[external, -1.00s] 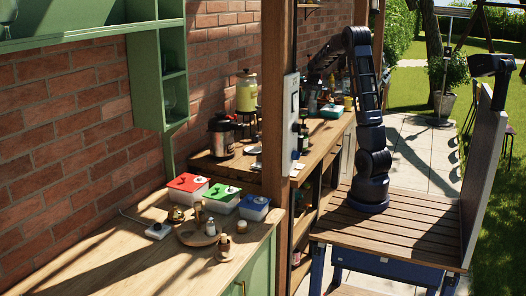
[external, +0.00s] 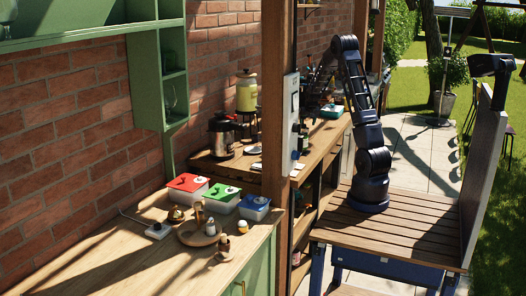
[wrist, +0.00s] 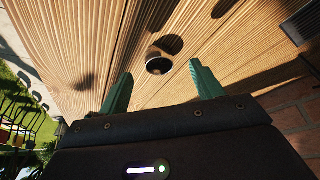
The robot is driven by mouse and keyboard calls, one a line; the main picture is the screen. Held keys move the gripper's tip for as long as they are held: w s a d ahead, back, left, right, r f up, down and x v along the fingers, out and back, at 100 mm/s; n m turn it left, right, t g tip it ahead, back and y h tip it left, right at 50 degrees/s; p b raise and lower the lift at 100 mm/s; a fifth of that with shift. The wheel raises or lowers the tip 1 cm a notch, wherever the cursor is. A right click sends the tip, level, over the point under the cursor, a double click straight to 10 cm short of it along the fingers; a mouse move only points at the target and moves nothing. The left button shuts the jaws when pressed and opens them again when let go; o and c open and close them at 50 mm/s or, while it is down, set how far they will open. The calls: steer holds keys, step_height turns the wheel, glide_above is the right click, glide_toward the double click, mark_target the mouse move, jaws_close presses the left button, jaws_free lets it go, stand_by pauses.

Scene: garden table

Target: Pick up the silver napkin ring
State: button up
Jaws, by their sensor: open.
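A small round ring with a shiny metallic rim and a dark centre, looking like the silver napkin ring (wrist: 158,65), lies on the wooden counter (wrist: 60,45) in the wrist view. My gripper (wrist: 162,72) is open, with its two green fingers apart. The ring sits between and slightly beyond the fingertips in the picture. Nothing is held. In the external view my arm reaches over the far counter, and the gripper end is too small and cluttered to make out. The ring cannot be picked out there.
A wooden post (external: 276,130) stands in front. In the wrist view, bare planks surround the ring, a brick wall (wrist: 285,112) is lower right and a dark grille (wrist: 303,22) upper right.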

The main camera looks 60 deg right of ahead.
steer(key=shift+d+x, duration=0.2)
steer(key=shift+x, duration=1.1)
steer(key=shift+d+x, duration=0.25)
steer(key=shift+x, duration=1.05)
steer(key=shift+w+r, duration=0.15)
steer(key=shift+r, duration=0.05)
steer(key=c, duration=1.1)
steer(key=shift+o, duration=0.2)
steer(key=shift+r, duration=0.1)
